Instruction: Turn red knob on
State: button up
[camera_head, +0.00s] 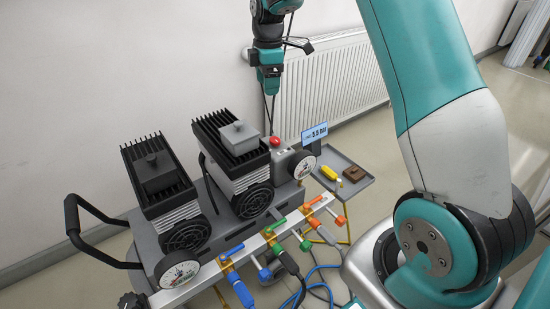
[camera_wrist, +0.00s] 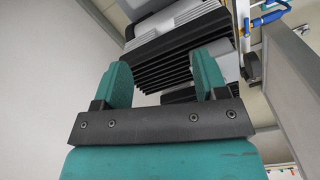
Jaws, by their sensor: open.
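A round red knob (camera_head: 275,141) sits on top of the grey control box at the right end of the compressor unit (camera_head: 224,160). A valve with a red-orange handle (camera_head: 314,201) is on the silver rail in front, to the right of similar green and blue ones. My gripper (camera_head: 270,86) hangs above and behind the compressor, high over the red knob and apart from it. In the wrist view its two teal fingers (camera_wrist: 163,78) are apart with nothing between them. The red knob cannot be made out in the wrist view.
A pressure display (camera_head: 314,133) and a gauge (camera_head: 304,167) stand beside the red knob. A small tray (camera_head: 358,184) with a yellow item is at right. A radiator (camera_head: 330,80) is on the wall behind.

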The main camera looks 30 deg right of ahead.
jog(key=w+d+f, duration=0.2)
jog(key=d+f, duration=0.1)
jog(key=f, duration=0.1)
jog(key=b, duration=0.4)
send_near(275, 140)
jog(key=shift+n, duration=0.4)
notch_tip(275, 140, down, 9)
jog(key=shift+w+f, duration=0.15)
jog(key=shift+w, duration=0.05)
jog(key=shift+c, duration=0.2)
jog(key=c, duration=0.9)
